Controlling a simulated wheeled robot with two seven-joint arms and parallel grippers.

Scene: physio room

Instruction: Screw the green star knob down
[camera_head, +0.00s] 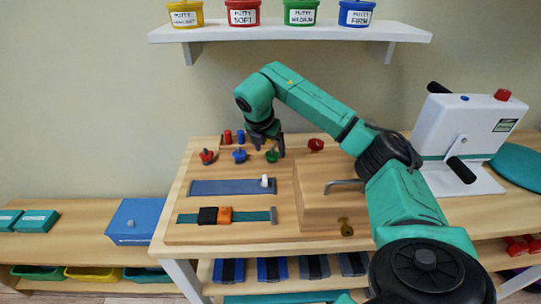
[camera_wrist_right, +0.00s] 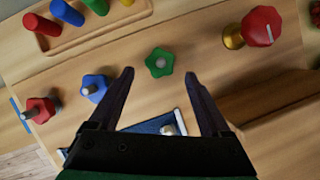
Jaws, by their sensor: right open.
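The green star knob (camera_head: 272,156) sits on the wooden board at the end of a row, right of the blue star knob (camera_head: 239,155) and the red star knob (camera_head: 207,156). In the right wrist view the green star knob (camera_wrist_right: 159,62) is seen from above, with a grey stud end at its centre. My right gripper (camera_head: 265,138) is over the board just above the green knob. In its wrist view the open fingers (camera_wrist_right: 159,76) straddle the line to the knob, with wood visible on both sides and no contact seen. My left gripper is out of view.
The board (camera_head: 225,226) also holds a slider strip, a buckled strap (camera_head: 248,216), a red knob on a brass base (camera_wrist_right: 258,28) and a raised wooden block (camera_head: 318,205). Coloured pegs (camera_wrist_right: 67,12) stand behind the knobs. A white device (camera_head: 467,128) stands at right.

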